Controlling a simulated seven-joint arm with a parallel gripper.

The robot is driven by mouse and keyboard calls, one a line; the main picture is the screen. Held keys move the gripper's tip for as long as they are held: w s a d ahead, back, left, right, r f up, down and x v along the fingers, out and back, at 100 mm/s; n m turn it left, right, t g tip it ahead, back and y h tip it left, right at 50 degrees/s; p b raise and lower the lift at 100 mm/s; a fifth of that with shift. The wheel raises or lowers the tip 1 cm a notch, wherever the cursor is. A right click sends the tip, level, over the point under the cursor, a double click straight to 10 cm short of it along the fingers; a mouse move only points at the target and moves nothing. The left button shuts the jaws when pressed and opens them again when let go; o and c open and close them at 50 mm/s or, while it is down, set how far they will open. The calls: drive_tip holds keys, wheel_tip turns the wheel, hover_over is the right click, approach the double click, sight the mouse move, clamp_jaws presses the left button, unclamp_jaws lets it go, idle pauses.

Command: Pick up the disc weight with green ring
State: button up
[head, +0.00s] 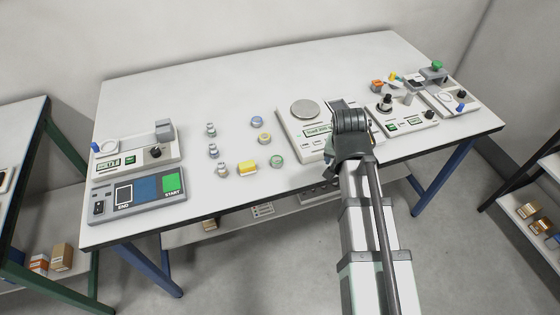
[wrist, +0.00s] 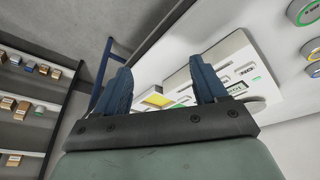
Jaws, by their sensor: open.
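The disc weight with green ring (head: 277,161) lies flat on the table near its front edge, left of the round-pan scale. At the right edge of the wrist view a disc with a green side (wrist: 303,10) shows, partly cut off, and looks like the same one. My gripper (head: 335,150) is over the front right part of the scale, to the right of the disc and apart from it. In the wrist view its two blue fingers (wrist: 160,70) are spread with nothing held. The fingertips are mostly hidden in the head view.
A yellow-ring disc (head: 264,138) and a blue-ring disc (head: 257,121) lie behind the green one. A yellow block (head: 247,168) is close on its left, with several small metal weights (head: 212,151) further left. The scale (head: 291,127) stands to its right.

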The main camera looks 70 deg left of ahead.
drive_tip(key=s+a+r+n+y, duration=0.1)
drive_tip(key=s+a+r, duration=0.25)
drive_tip(key=s, duration=0.55)
drive_tip(key=s+a+r+n, duration=0.1)
drive_tip(key=s+a+r, duration=0.25)
drive_tip(key=s, duration=0.45)
hover_over(277, 159)
drive_tip(key=s+d, duration=0.1)
drive_tip(key=d, duration=0.2)
drive_tip(key=f, duration=0.7)
drive_tip(key=shift+a+f, duration=0.2)
drive_tip(key=shift+f, duration=0.2)
drive_tip(key=shift+s+x, duration=0.15)
drive_tip(key=shift+x, duration=1.15)
drive_tip(key=shift+s+x, duration=0.2)
drive_tip(key=shift+x, duration=1.1)
drive_tip(key=shift+a, duration=0.15)
drive_tip(key=shift+c, duration=0.4)
drive_tip(key=c, duration=1.2)
